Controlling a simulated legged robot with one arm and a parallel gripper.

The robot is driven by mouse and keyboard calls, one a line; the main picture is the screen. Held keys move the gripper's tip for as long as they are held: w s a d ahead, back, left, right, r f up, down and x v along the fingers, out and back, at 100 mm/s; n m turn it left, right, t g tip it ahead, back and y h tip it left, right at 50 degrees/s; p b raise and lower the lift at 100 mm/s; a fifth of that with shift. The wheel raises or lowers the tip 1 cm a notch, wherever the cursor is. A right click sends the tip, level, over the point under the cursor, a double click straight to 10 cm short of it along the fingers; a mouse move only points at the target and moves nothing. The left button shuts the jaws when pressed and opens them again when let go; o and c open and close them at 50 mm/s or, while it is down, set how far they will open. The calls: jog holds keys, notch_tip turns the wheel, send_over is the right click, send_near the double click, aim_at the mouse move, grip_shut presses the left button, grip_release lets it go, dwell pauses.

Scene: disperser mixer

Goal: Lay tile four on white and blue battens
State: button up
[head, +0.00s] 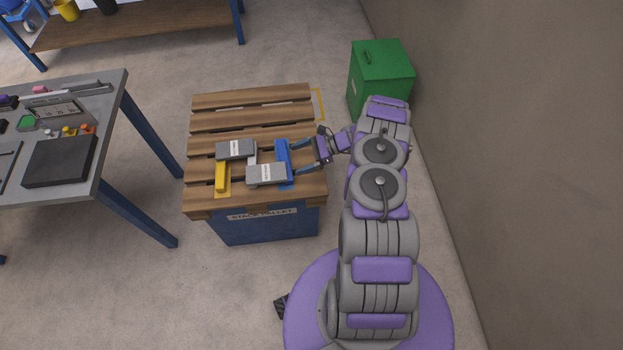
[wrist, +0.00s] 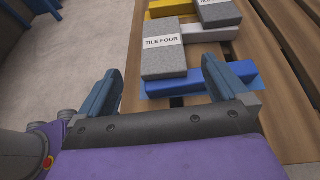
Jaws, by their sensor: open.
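Tile four (wrist: 163,61), a grey slab with a white label, lies flat across the white batten (wrist: 208,33) and the blue batten (wrist: 205,79) in the wrist view. In the head view, tile four (head: 267,182) is the nearer of two tiles, and the blue batten (head: 282,152) runs under its right end. My gripper (head: 301,158) is open and empty at the right side of the blue batten. In the wrist view, my gripper's fingers (wrist: 163,72) are spread to either side of the tile's near end; I see no grip on it.
A second grey tile (head: 236,147) rests across the yellow batten (head: 221,178) and the white batten (head: 252,158). All lie on a slatted wooden pallet (head: 250,101) on a blue base. A green bin (head: 382,75) stands behind near the wall. A workbench (head: 112,105) stands at left.

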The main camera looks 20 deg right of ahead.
jog(key=s+a+r+n+g+h, duration=0.1)
jog(key=a+r+n+g, duration=0.45)
jog(key=r, duration=1.15)
jog(key=s+a+r+n+h, duration=0.2)
jog(key=s+a+r+n, duration=0.15)
jog(key=s+r, duration=0.2)
jog(key=s+a+r+n+h, duration=0.1)
jog(key=s+a+r+n, duration=0.3)
jog(key=r, duration=0.3)
jog(key=s+a+r+n+g+h, duration=0.1)
jog(key=s+r+n+h, duration=0.1)
jog(key=s+r, duration=0.3)
jog(key=s+a+r+n+g+h, duration=0.1)
jog(key=s+a+r+h, duration=0.15)
jog(key=s, duration=0.55)
jog(key=s+d+r+n+t+h, duration=0.1)
jog(key=s+d+r+n+h, duration=0.1)
jog(key=s, duration=0.6)
jog(key=s+d+r+n+t+h, duration=0.1)
jog(key=s+d+n+h, duration=0.1)
jog(key=s, duration=0.5)
jog(key=shift+s+d+r+n, duration=0.35)
jog(key=shift+d+n, duration=0.15)
jog(key=shift+d, duration=0.6)
